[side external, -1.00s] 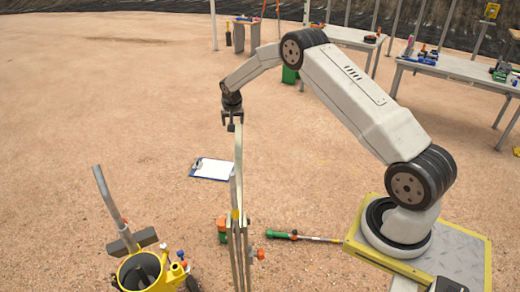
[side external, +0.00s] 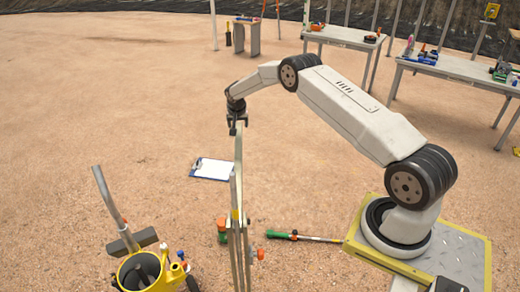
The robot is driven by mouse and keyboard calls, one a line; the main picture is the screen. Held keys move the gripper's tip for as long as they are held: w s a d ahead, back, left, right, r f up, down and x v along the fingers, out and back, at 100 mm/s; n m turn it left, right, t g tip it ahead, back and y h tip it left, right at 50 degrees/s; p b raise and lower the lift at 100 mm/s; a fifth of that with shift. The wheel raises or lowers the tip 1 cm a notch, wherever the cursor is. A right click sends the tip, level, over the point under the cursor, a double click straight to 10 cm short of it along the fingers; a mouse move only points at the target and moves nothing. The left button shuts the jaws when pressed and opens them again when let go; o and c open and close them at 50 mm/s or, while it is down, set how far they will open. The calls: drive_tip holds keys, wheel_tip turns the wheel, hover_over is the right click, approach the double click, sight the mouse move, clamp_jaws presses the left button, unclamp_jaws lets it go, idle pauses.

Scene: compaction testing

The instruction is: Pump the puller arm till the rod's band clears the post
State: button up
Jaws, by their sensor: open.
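The tall puller (side external: 236,250) stands upright in the front middle, made of narrow pale metal uprights. A light flat bar, apparently the puller arm (side external: 238,160), rises steeply from it. A small yellow mark, possibly the rod's band (side external: 235,214), shows partway up; I cannot tell the rod from the post here. My gripper (side external: 238,128) is open and points down at the top end of the bar. The bar's tip seems to lie at or between the fingers; contact cannot be told.
A yellow cart-like holder (side external: 128,278) with a grey tube stands at the front left. A clipboard (side external: 211,169) lies on the sand behind the puller. A green-handled tool (side external: 280,235) and an orange-and-green object (side external: 222,230) lie nearby. Tables (side external: 455,67) stand far back.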

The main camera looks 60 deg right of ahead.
sight(238, 128)
drive_tip(key=shift+x, duration=2.9)
drive_tip(key=shift+f, duration=0.1)
drive_tip(key=shift+c, duration=0.2)
clamp_jaws()
